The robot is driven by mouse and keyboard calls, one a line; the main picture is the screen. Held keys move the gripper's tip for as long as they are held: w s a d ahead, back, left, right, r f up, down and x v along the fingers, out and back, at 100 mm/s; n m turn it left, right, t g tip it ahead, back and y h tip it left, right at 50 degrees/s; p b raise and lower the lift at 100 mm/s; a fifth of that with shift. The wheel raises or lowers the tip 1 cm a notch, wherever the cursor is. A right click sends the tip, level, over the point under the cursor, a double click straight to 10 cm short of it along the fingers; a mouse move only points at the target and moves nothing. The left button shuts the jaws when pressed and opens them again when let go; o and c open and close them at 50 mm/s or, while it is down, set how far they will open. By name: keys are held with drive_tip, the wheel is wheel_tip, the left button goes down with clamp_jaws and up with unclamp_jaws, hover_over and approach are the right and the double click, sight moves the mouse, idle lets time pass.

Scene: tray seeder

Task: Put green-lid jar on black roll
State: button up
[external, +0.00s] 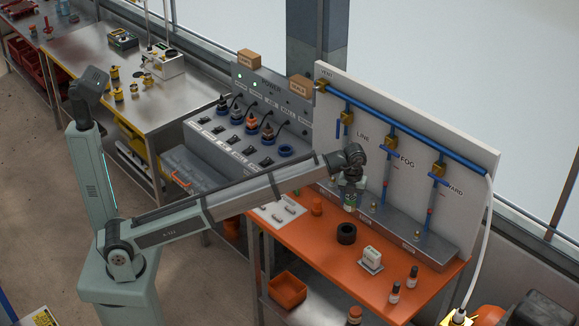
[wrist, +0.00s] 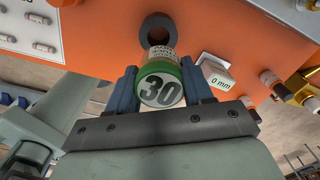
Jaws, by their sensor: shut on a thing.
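The green-lid jar (wrist: 160,84) has a green rim, a white top marked "30" and a pale printed label. My gripper (wrist: 160,90) is shut on it, one blue finger on each side in the wrist view. In the external view my gripper (external: 350,188) holds the jar (external: 350,203) above the orange bench. The black roll (external: 346,234) stands on the bench just below the jar in that picture, with its hole facing up. In the wrist view the roll (wrist: 158,27) shows beyond the jar, partly hidden by it. The jar and roll appear apart.
A white block (external: 371,259) marked "0 mm" stands right of the roll. The pipe panel (external: 400,150) rises behind the bench.

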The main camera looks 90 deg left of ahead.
drive_tip(key=shift+s+f+n, duration=0.15)
drive_tip(key=shift+n, duration=0.25)
drive_tip(key=shift+f, duration=0.3)
approach(347, 229)
drive_tip(key=shift+f, duration=2.55)
drive_tip(key=shift+f, duration=0.1)
drive_tip(key=o, duration=1.1)
drive_tip(key=shift+c, duration=0.2)
wheel_tip(347, 229, up, 12)
drive_tip(key=shift+r, duration=0.15)
